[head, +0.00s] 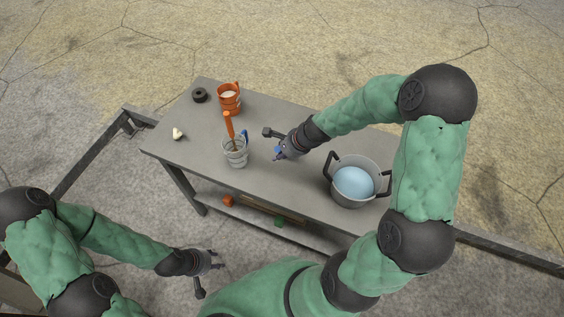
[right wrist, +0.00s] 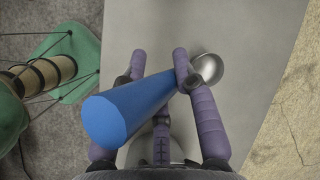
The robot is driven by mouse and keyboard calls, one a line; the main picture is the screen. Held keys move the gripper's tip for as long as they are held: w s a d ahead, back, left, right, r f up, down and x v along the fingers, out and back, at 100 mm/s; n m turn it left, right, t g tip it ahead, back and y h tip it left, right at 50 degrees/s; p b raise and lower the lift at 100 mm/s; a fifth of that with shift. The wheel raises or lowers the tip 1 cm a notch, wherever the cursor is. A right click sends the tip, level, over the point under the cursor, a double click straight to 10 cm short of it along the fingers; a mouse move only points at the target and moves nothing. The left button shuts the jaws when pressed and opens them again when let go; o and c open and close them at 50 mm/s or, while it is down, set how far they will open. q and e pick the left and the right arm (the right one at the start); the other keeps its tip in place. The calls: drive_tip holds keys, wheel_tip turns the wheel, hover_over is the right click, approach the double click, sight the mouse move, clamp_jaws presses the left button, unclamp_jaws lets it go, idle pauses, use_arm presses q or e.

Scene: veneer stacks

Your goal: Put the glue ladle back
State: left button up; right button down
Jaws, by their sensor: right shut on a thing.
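My right gripper (right wrist: 180,65) is shut on the blue handle (right wrist: 135,105) of a ladle, whose round metal bowl (right wrist: 208,68) shows beyond the fingers. In the head view my right gripper (head: 280,153) holds the ladle above the table, between a metal jug and a pot; the ladle is small and partly hidden there. The grey pot (head: 337,190) has two dark handles and pale blue content. The metal jug (head: 236,157) holds an orange-handled tool (head: 229,124) and has a blue piece at its rim. My left gripper (head: 214,261) is empty, low in front of the table, its fingers apart.
On the grey table (head: 195,155) an orange mug (head: 230,104) and a dark ring (head: 199,95) stand at the far left, with a small cream piece (head: 178,134) nearer the left edge. A lower shelf holds small orange and green items. The table's middle front is clear.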

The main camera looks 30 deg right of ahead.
drive_tip(key=shift+f+b, duration=1.1)
drive_tip(key=shift+f, duration=0.95)
drive_tip(key=c, duration=0.9)
unclamp_jaws()
drive_tip(key=shift+c, duration=0.2)
drive_tip(key=p+v, duration=0.4)
drive_tip(key=v, duration=0.8)
